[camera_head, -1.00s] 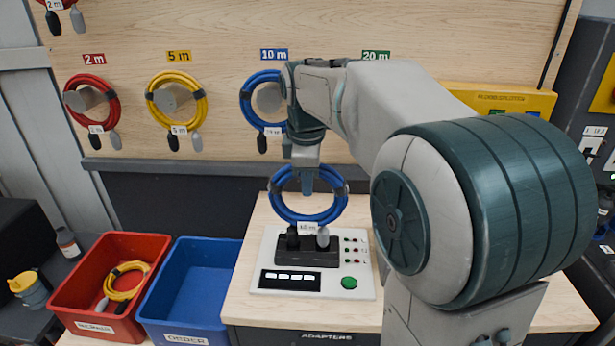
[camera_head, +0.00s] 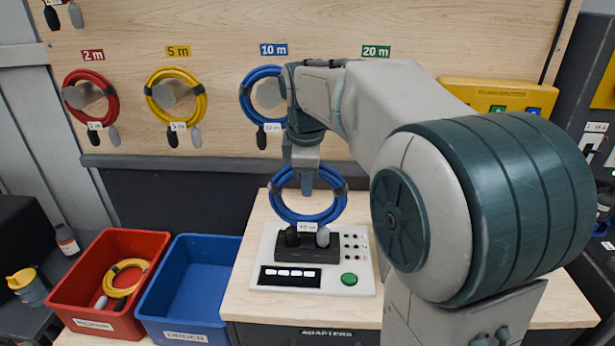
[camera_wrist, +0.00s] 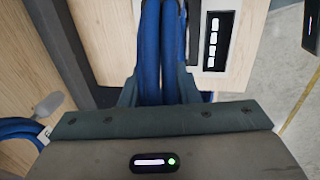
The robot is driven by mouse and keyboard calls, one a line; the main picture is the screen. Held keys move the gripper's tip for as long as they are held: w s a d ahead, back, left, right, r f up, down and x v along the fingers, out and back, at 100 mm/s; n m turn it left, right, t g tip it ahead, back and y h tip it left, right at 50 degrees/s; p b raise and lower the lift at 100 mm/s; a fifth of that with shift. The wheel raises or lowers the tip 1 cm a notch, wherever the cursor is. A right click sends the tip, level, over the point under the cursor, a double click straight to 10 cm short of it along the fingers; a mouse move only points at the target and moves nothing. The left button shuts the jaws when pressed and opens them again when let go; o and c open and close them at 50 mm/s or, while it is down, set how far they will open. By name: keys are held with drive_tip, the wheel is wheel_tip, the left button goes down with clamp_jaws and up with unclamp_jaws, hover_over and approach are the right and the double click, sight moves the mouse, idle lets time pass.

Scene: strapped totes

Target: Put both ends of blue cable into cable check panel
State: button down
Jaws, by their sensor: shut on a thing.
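The blue cable (camera_head: 331,213) is a coiled loop with dark bands, a white tag, one black end plug and one grey end plug (camera_head: 323,237). It stands upright over the cable check panel (camera_head: 347,288). Both plugs are at the black socket block (camera_head: 290,252) of the panel; I cannot tell how deep they sit. My gripper (camera_head: 308,183) is shut on the top of the coil. In the wrist view the blue strands (camera_wrist: 160,60) run between my fingers (camera_wrist: 158,88). The panel has a lit display (camera_head: 290,273) and a green button (camera_head: 349,279).
A red bin (camera_head: 143,243) holding a yellow cable (camera_head: 122,277) and an empty-looking blue bin (camera_head: 190,331) stand left of the panel. Red, yellow and blue coils hang on the wooden board (camera_head: 225,110) behind. A yellow box (camera_head: 497,97) is at the right.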

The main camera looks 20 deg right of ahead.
drive_tip(key=shift+f+b, duration=0.7)
drive_tip(key=shift+f, duration=0.3)
idle(0.7)
drive_tip(key=c, duration=1)
unclamp_jaws()
drive_tip(key=shift+f, duration=0.1)
wheel_tip(320, 180, up, 14)
drive_tip(key=s+p, duration=0.2)
drive_tip(key=s, duration=0.1)
drive_tip(key=s+f+m, duration=0.5)
drive_tip(key=s+f, duration=0.1)
drive_tip(key=s+f+m+p, duration=0.1)
drive_tip(key=s+f+m, duration=0.3)
drive_tip(key=s+f, duration=0.2)
drive_tip(key=s+f+m+p, duration=0.1)
drive_tip(key=s+f+m, duration=0.4)
drive_tip(key=f, duration=0.3)
drive_tip(key=shift+s+a+m+t+y, duration=0.1)
drive_tip(key=shift+s+m+t+y, duration=0.2)
drive_tip(key=shift+s+t, duration=0.15)
